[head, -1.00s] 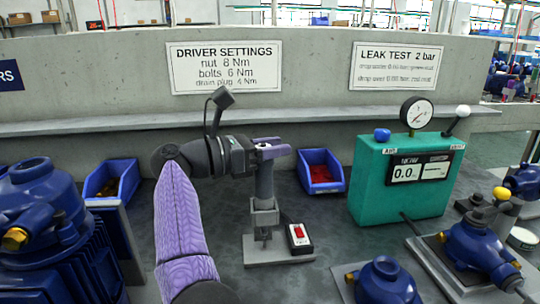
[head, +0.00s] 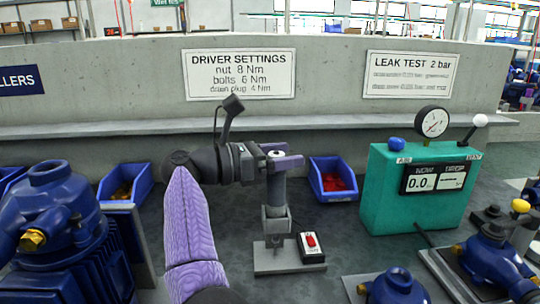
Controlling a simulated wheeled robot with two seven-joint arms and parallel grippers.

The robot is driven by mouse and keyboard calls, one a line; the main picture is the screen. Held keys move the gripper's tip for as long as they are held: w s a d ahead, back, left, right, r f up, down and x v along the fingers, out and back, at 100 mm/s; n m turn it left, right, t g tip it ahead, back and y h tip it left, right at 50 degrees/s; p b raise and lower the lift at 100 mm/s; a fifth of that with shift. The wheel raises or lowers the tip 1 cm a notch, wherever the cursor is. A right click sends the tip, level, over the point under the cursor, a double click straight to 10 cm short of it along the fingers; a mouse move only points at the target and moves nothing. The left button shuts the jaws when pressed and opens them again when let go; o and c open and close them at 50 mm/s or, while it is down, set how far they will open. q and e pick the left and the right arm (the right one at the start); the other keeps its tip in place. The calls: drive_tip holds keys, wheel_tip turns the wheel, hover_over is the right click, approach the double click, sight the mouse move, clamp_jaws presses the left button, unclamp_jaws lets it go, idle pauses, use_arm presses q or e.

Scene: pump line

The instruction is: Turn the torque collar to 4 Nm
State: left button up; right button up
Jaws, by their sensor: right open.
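The grey driver (head: 275,191) stands upright in a metal stand on a light base plate (head: 266,262). Its upper end sits between the purple fingers of my right gripper (head: 280,156). The gripper is open, with one finger on the far side and one on the near side of the driver's top. I cannot tell whether either finger touches it. The torque collar and its scale cannot be made out; the fingers cover part of the upper driver. The driver settings sign (head: 239,74) reads nut 8 Nm, bolts 6 Nm, drain plug 4 Nm. My left gripper is out of view.
A box with a red switch (head: 311,247) sits beside the stand. Blue bins stand behind, one with red parts (head: 331,180). A green leak tester (head: 414,187) with a gauge is at right. Blue pumps (head: 60,225) stand at left and front right.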

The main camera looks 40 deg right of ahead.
drive_tip(key=v, duration=0.9)
drive_tip(key=shift+a+r, duration=0.1)
